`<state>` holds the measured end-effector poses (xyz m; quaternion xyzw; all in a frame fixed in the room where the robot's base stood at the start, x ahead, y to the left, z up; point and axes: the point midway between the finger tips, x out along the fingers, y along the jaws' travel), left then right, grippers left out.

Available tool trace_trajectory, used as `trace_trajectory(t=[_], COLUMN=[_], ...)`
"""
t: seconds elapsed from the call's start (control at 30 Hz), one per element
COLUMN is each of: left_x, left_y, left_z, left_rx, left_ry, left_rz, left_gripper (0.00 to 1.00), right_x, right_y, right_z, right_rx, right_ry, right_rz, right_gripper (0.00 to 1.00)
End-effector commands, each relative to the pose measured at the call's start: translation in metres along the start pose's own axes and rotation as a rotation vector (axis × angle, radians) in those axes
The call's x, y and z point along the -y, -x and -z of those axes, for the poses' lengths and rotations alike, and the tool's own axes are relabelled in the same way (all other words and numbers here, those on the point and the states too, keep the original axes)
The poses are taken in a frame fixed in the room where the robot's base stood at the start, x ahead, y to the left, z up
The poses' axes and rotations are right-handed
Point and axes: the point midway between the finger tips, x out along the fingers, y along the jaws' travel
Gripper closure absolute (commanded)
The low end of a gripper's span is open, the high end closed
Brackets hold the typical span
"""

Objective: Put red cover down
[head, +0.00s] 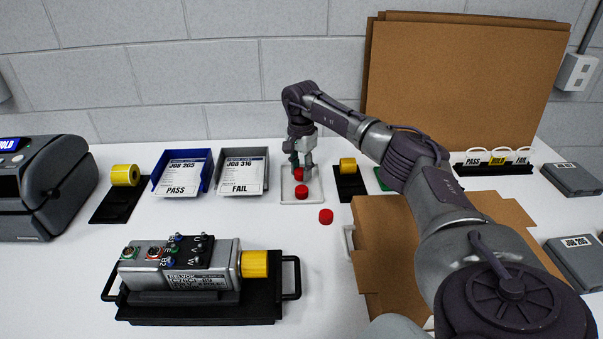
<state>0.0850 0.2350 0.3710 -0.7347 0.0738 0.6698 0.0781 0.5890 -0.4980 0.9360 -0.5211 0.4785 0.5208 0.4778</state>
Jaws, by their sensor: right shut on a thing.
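Three red covers show in the head view. One red cover (298,175) is between the fingers of my right gripper (299,168), which is shut on it over the back part of a small white tray (288,197). I cannot tell whether this cover touches the tray. A second red cover (301,192) sits on the tray just in front of it. A third red cover (326,216) lies on the white table, right of and in front of the tray. My left gripper is not in view.
A grey bin (226,192) and a blue bin (150,188) stand left of the tray. A black holder with a yellow part (347,164) is close on its right. The servo unit (190,272) with a yellow end sits in front. Cardboard (385,235) lies under my right arm.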

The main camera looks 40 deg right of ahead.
Motion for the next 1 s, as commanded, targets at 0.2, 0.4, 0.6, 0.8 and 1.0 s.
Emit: trace_trajectory(t=[0.2, 0.4, 0.6, 0.8, 1.0], left_x=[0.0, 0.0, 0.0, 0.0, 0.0], left_y=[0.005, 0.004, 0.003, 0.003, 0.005], left_z=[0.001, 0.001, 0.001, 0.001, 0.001], left_rx=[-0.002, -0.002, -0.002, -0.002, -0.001], left_ry=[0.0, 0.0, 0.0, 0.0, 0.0], left_rz=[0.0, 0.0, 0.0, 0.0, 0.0], left_gripper=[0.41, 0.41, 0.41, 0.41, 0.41], right_x=[-0.001, -0.001, -0.001, -0.001, 0.0], right_y=[-0.02, -0.021, -0.023, -0.023, -0.02], right_z=[0.0, 0.0, 0.0, 0.0, 0.0], right_rx=[0.001, 0.0, 0.0, 0.0, 0.001], right_ry=[-0.001, -0.001, -0.001, 0.0, 0.0], right_rz=[-0.001, -0.001, -0.001, -0.001, 0.0], right_gripper=[0.77, 0.77, 0.51, 0.41, 0.41])
